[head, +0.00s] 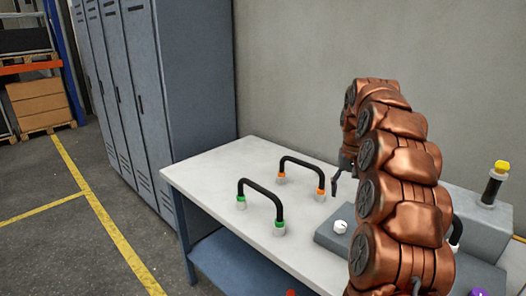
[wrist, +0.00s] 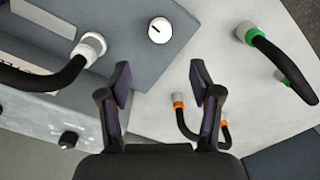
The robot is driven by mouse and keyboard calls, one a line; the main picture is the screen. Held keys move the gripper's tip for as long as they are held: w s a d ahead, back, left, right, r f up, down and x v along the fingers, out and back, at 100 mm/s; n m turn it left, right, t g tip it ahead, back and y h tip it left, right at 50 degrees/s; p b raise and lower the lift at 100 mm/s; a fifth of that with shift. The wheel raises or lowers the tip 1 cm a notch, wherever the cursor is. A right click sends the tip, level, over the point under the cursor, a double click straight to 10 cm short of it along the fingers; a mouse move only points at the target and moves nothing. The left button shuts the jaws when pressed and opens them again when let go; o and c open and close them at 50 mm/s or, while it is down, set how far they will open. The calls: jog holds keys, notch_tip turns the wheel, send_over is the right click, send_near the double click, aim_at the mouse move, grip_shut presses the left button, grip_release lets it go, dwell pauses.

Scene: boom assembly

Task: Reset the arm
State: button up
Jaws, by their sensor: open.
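My gripper (wrist: 160,92) is open and empty in the wrist view, its two dark fingers spread above the table. In the head view my copper-coloured arm stands over the right part of the table, and a dark fingertip shows at its left side. A black hose with orange ends (head: 302,172) stands on the white table (head: 215,180). It shows between and beside my fingers in the wrist view (wrist: 182,122). A black hose with green ends (head: 261,200) stands nearer the front; it is at the upper right in the wrist view (wrist: 280,60).
A grey box (head: 335,231) with a white dial (wrist: 160,30) stands at the table's right, partly hidden by my arm. A black hose with a white end (wrist: 62,75) joins it. A yellow-topped post (head: 494,182) rises behind. Grey lockers (head: 190,80) and a wall border the table.

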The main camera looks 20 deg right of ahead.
jog(key=s+a+r+n, duration=0.1)
jog(key=s+a+n, duration=0.2)
jog(key=s+a, duration=1.3)
jog(key=s+a+f, duration=0.2)
jog(key=s, duration=0.5)
jog(key=s+a+f+n+g, duration=0.1)
jog(key=s+a+f, duration=0.2)
jog(key=s, duration=0.4)
jog(key=s+a+f, duration=0.2)
jog(key=s+a, duration=0.1)
jog(key=s, duration=0.5)
jog(key=shift+f+n+g, duration=0.3)
jog(key=shift+n+g, duration=0.1)
